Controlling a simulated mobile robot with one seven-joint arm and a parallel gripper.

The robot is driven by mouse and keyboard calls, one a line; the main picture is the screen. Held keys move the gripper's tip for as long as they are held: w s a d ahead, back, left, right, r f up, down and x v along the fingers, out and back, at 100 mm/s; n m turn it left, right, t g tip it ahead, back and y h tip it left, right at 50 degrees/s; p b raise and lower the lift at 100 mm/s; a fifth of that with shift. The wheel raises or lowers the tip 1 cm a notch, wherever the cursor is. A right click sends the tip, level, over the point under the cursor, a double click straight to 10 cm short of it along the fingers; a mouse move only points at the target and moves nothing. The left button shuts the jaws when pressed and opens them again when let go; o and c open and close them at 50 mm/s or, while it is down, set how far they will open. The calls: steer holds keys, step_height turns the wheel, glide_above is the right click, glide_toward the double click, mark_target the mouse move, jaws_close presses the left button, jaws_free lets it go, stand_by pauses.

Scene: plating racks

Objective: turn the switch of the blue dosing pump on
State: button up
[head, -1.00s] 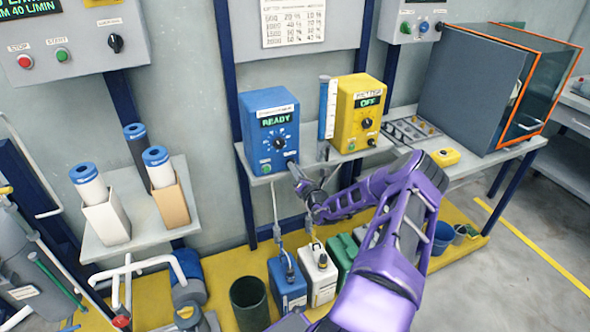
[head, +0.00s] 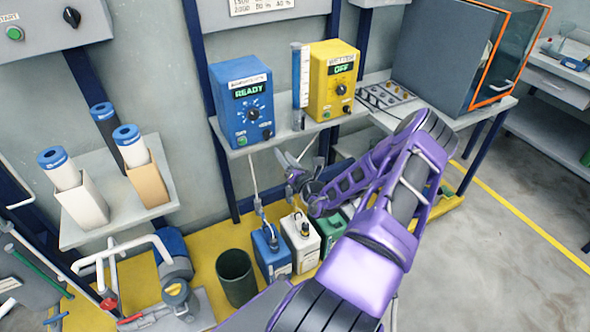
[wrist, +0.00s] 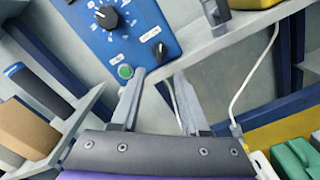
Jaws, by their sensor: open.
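The blue dosing pump (head: 226,112) stands on a wall shelf in the head view, its display reading READY. Its front carries a large dial (wrist: 106,17), a green button (wrist: 125,71) and a small black switch (wrist: 160,50) at the lower right. The switch also shows small in the head view (head: 267,134); I cannot tell its on or off position. My gripper (head: 290,162) is below and to the right of the pump, apart from it. In the wrist view its open, empty fingers (wrist: 158,76) point toward the pump's lower edge, with the switch just beyond them.
A yellow pump (head: 320,92) reading OFF stands to the right on the shelf (head: 290,134), beside a clear cylinder (head: 300,75). Canisters (head: 272,262) with hoses and a dark bin (head: 236,278) stand below. A thin tube hangs from the shelf near my gripper.

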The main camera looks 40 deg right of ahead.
steer(key=v, duration=0.7)
steer(key=shift+s, duration=0.25)
